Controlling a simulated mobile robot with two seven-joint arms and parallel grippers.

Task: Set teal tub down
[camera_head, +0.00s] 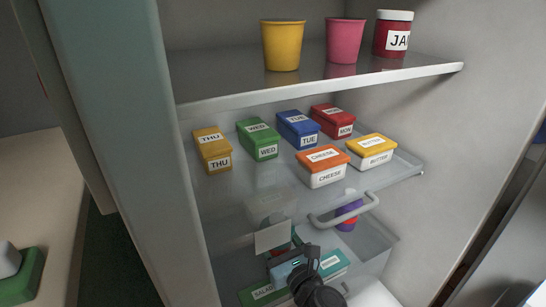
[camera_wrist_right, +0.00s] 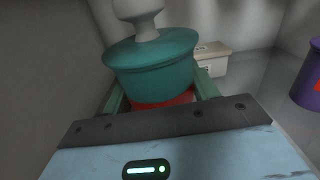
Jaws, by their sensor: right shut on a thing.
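The teal tub (camera_wrist_right: 152,62), round with a grey knob on top, stands out in the right wrist view. A red part shows just below its teal part. My right gripper (camera_wrist_right: 162,98) is shut on it, with a green finger on either side. In the head view my right gripper (camera_head: 283,258) reaches into the lower part of the fridge, and the tub is mostly hidden there. I cannot tell whether the tub's base touches a surface. My left gripper is not in view.
A purple container (camera_head: 348,214) with red on it stands to the right in the lower compartment; it also shows in the wrist view (camera_wrist_right: 308,78). A labelled green box (camera_head: 262,292) lies low down. Above, a shelf holds several labelled boxes, including a cheese box (camera_head: 323,168). A drawer handle (camera_head: 345,212) juts out.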

